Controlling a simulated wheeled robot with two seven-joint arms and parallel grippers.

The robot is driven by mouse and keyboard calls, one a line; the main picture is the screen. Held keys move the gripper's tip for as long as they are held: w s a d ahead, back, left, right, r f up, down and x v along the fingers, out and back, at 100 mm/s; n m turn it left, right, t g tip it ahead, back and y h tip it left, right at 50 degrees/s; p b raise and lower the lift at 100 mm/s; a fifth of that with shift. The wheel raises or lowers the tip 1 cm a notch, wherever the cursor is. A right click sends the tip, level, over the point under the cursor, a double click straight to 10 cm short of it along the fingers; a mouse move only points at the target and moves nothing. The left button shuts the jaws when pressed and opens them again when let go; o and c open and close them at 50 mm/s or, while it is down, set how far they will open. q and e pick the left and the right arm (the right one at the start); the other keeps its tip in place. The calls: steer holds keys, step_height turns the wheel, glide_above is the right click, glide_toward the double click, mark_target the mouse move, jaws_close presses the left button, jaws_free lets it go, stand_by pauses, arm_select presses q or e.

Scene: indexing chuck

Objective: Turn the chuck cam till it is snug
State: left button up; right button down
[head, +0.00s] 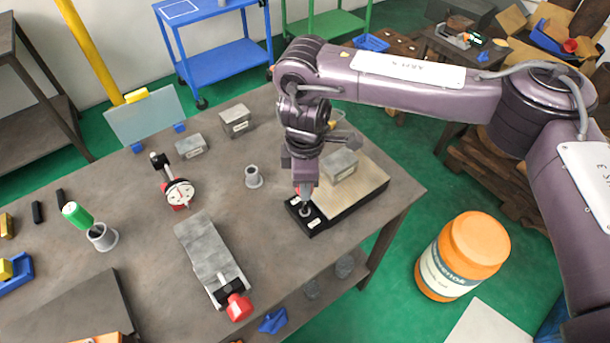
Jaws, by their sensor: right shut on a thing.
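My right gripper (304,197) points straight down over the black block (316,224) at the front left corner of a beige plate (365,188). It is shut on the chuck cam (304,211), a small round metal part on top of that block. The gripper's fingers hide most of the cam, so its angle cannot be read. A grey metal block (341,164) with a pale label sits on the plate just behind the gripper. My left gripper is out of view.
A grey vise (208,250) with a red knob lies left of the chuck. A dial gauge (179,192), a small grey cup (253,177) and labelled grey blocks (235,120) stand farther back. The table's right edge is close to the plate. An orange jar (463,256) stands beyond it.

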stand_by(0.4)
steer(key=shift+m+p, duration=1.2)
steer(key=shift+m, duration=0.6)
steer(key=shift+r+m+p, duration=0.1)
steer(key=shift+m+p, duration=0.6)
steer(key=shift+p, duration=0.05)
steer(key=shift+m+p, duration=0.85)
steer(key=shift+m, duration=0.25)
